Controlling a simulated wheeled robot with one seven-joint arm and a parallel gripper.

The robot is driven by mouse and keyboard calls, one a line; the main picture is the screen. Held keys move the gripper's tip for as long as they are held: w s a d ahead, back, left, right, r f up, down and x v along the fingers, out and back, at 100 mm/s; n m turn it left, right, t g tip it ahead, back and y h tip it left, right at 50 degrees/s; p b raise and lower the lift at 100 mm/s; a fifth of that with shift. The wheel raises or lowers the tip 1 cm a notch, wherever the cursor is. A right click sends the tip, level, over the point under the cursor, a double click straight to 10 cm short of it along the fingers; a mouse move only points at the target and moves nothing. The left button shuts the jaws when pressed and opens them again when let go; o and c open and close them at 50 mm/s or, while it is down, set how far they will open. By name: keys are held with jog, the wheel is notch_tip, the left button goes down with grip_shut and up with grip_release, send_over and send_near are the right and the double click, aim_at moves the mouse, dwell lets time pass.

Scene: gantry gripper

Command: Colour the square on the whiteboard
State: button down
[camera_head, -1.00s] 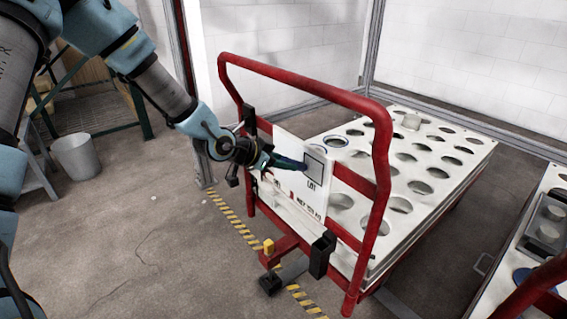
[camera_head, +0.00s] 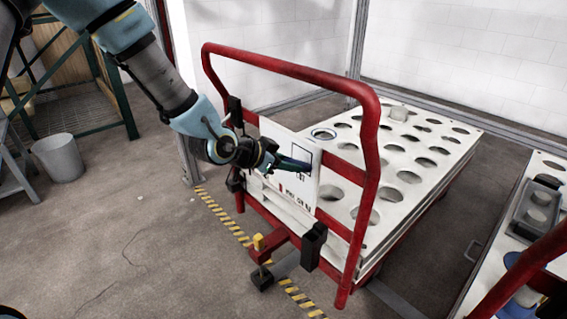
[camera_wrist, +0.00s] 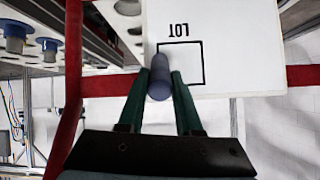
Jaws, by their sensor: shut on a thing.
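The whiteboard (camera_head: 279,143) is a white panel fixed upright on the end of a red-framed cart. In the wrist view the board (camera_wrist: 245,30) shows a black-outlined square (camera_wrist: 190,65) with upside-down "LOT" lettering beside it. The square's visible inside looks mostly white. My gripper (camera_head: 296,164) is in front of the board, over the square. In the wrist view its green fingers (camera_wrist: 161,92) are shut on a blue-grey marker (camera_wrist: 160,80). The marker overlaps the square's left part there. The marker hides its own tip, so I cannot tell whether it touches the board.
The red cart handle (camera_head: 290,70) arches around the board. Behind it is the cart's white top (camera_head: 440,135) with several round holes. A second cart with a grey tray (camera_head: 537,208) stands at the right. A grey bin (camera_head: 60,158) and open floor are at the left.

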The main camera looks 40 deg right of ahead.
jog(key=shift+w+r+p, duration=0.85)
jog(key=shift+w+p, duration=1.55)
jog(key=shift+w, duration=1.1)
jog(key=shift+s+b, duration=1.75)
jog(key=shift+s, duration=1.8)
jog(key=w+p, duration=0.3)
jog(key=w, duration=0.4)
jog(key=shift+d+p, duration=0.2)
jog(key=shift+p, duration=0.1)
jog(key=shift+w+a, duration=0.1)
jog(key=shift+a, duration=0.05)
jog(key=shift+w+a+p, duration=0.1)
jog(key=shift+a+p, duration=0.4)
jog(key=shift+a, duration=2.4)
